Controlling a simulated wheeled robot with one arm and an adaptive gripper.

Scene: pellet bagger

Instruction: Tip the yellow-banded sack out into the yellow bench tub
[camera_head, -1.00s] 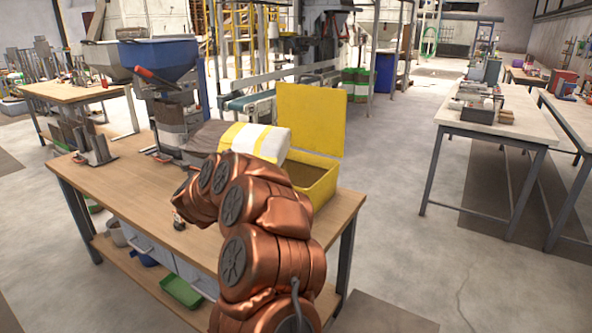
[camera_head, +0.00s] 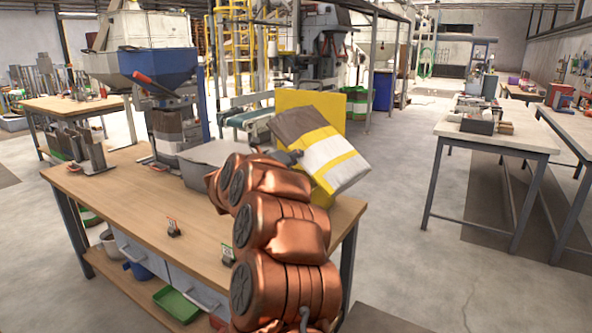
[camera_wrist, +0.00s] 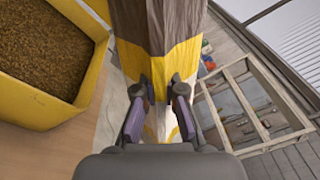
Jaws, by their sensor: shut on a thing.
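The yellow-banded sack (camera_head: 330,150), white with a brown end and yellow bands, is raised and tilted in the head view. Its brown end is at the upper left and its pale end at the lower right. The yellow bench tub (camera_head: 322,196) is largely hidden behind the sack and my arm; its yellow lid (camera_head: 293,98) stands upright. In the wrist view the tub (camera_wrist: 97,75) is at the left with brown pellets inside. My gripper (camera_wrist: 158,98) is shut on the sack (camera_wrist: 160,62), which appears beside the tub opening there.
A grey bin (camera_head: 203,165) stands on the wooden bench (camera_head: 130,200), left of my arm. A blue hopper machine (camera_head: 160,65) is behind it. Small clip-like items (camera_head: 174,229) sit at the front. Another bench (camera_head: 490,140) stands right across open floor.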

